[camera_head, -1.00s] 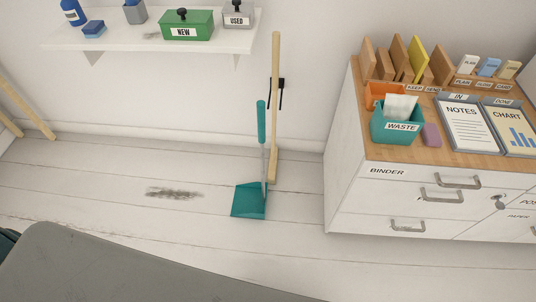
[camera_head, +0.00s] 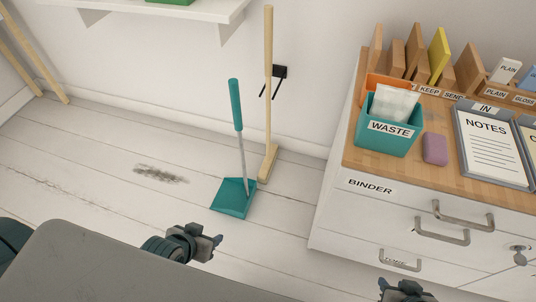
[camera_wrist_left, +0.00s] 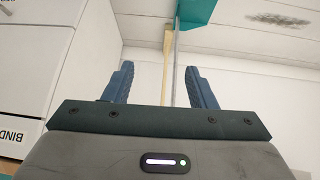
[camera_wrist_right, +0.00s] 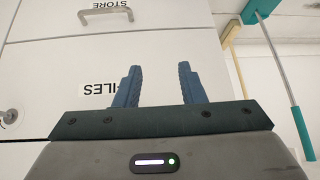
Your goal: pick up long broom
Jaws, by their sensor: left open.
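The long broom (camera_head: 268,90) has a pale wooden handle and stands upright against the wall by a black hook (camera_head: 280,72). Its head (camera_head: 268,165) is on the floor. In the left wrist view the broom (camera_wrist_left: 167,60) shows beyond my fingers. My left gripper (camera_head: 214,243) is open and empty, low in front of the broom and well short of it. My right gripper (camera_head: 408,290) is at the bottom edge of the head view, in front of the drawers. Its fingers are apart and empty in the right wrist view (camera_wrist_right: 160,85).
A teal dustpan (camera_head: 234,198) with an upright handle stands on the floor just left of and in front of the broom. A dark dirt patch (camera_head: 160,174) lies further left. A drawer cabinet (camera_head: 375,215) stands at the right, a shelf (camera_head: 215,10) above left.

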